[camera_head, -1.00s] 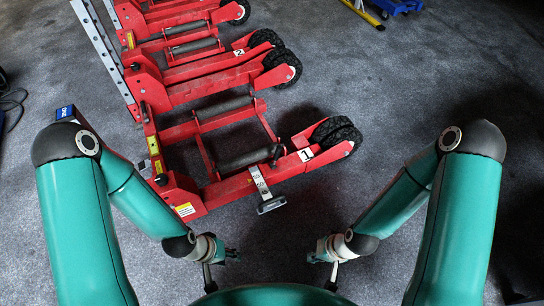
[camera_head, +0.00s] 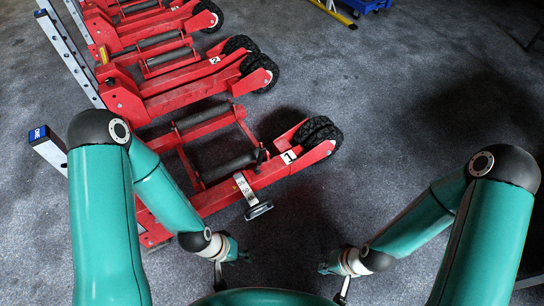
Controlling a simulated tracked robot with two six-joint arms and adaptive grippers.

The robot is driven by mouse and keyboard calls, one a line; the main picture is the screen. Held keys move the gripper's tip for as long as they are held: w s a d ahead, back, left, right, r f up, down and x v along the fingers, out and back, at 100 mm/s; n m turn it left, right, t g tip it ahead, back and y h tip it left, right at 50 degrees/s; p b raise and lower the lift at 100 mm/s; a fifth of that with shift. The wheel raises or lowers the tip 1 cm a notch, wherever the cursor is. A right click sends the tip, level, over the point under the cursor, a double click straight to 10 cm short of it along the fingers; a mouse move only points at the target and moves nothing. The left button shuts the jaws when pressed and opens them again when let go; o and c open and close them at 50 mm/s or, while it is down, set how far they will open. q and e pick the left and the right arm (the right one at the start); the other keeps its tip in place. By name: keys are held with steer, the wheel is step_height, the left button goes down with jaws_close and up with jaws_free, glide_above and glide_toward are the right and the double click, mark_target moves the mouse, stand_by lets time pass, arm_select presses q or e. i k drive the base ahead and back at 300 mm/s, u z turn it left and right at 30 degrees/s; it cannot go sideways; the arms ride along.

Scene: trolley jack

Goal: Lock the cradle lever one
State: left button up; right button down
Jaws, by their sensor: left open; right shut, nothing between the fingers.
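The lever of cradle one (camera_head: 245,187) is a pale metal bar with a flat pedal end (camera_head: 259,211). It sticks out from the near side of the red cradle marked with label 1 (camera_head: 289,157). My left gripper (camera_head: 242,256) is open and empty, below the pedal in the picture and apart from it. My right gripper (camera_head: 324,268) is shut and empty, further right and lower than the lever, touching nothing. My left arm covers part of the red frame's near left end.
Black wheels (camera_head: 318,134) stand at cradle one's right end, with rollers (camera_head: 228,166) across its frame. A second red cradle carries label 2 (camera_head: 215,60). A blue-ended metal bar (camera_head: 46,145) lies left. The grey floor (camera_head: 400,110) is clear to the right.

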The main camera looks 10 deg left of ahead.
mark_target(261, 155)
steer(key=z, duration=0.25)
steer(key=i, duration=1)
steer(key=u, duration=1.4)
steer(key=k, duration=0.9)
steer(key=u, duration=0.1)
steer(key=i, duration=0.65)
